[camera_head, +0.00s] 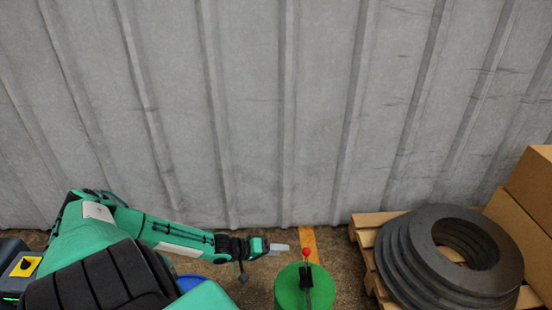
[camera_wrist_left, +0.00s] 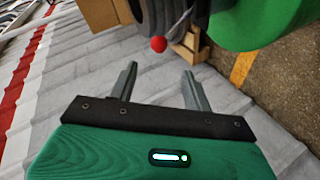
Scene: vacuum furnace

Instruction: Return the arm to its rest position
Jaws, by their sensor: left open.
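My left arm (camera_head: 180,235) is green and black and reaches in from the left in the head view. My left gripper (camera_head: 280,248) is at its end, just left of a lever with a red ball knob (camera_head: 306,253). In the left wrist view my left gripper (camera_wrist_left: 160,88) shows two grey fingers spread apart with nothing between them. The red knob (camera_wrist_left: 158,44) shows beyond the fingertips, apart from them. The lever stands on a green round-topped body (camera_head: 290,290). My right gripper is not in view.
A wooden pallet (camera_head: 368,222) at the right carries a stack of dark grey rings (camera_head: 400,255) and cardboard boxes (camera_head: 528,185). A corrugated grey wall (camera_head: 260,110) closes off the back. A yellow floor stripe (camera_head: 310,240) runs behind the green body. A blue object (camera_head: 190,282) is partly hidden by my arm.

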